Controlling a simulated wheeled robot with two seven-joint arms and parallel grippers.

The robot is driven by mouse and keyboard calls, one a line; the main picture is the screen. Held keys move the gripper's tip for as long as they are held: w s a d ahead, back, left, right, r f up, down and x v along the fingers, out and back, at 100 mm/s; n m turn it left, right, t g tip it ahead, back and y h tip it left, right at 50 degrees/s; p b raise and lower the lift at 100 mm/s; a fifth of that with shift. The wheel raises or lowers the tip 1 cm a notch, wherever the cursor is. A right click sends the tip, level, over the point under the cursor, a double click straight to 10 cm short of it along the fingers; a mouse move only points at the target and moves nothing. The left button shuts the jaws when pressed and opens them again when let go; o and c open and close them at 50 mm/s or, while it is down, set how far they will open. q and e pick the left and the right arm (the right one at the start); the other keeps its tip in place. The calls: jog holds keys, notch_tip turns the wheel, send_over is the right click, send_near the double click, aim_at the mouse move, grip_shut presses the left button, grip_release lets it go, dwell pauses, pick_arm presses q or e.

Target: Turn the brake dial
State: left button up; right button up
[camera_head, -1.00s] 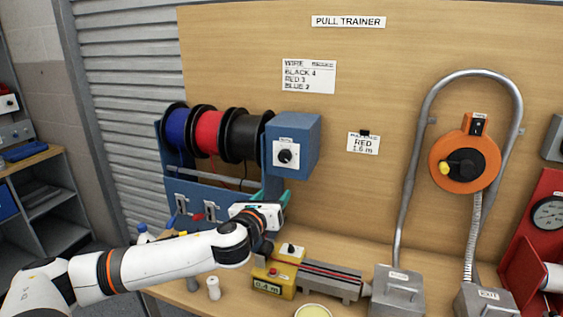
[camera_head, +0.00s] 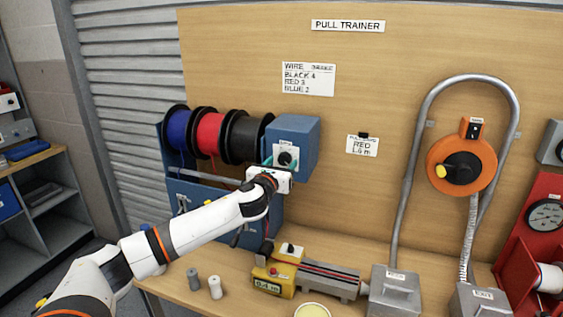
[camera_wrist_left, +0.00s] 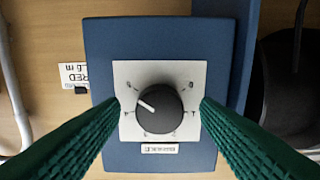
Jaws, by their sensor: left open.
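The brake dial (camera_head: 285,158) is a black round knob on a white plate on the front of a blue box (camera_head: 305,133). In the left wrist view the dial (camera_wrist_left: 159,107) sits near the middle, its white pointer mark aimed to the upper left of the picture. My left gripper (camera_head: 279,163) is just in front of the box. In the left wrist view its two green fingers (camera_wrist_left: 160,108) are open, one on each side of the dial, with gaps to it. I cannot tell whether the fingertips have reached the knob's depth. My right gripper does not show.
Blue, red and black wire spools (camera_head: 210,133) hang left of the box. Below, a yellow meter unit (camera_head: 275,280), a grey conduit box (camera_head: 395,291) and two small cylinders (camera_head: 215,287) stand on the bench. An orange reel (camera_head: 462,164) hangs on the board at right.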

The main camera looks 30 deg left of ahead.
pick_arm(q)
jog(key=shift+w, duration=0.3)
jog(key=shift+c, duration=0.3)
jog(key=c, duration=0.9)
jog(key=shift+c, duration=0.2)
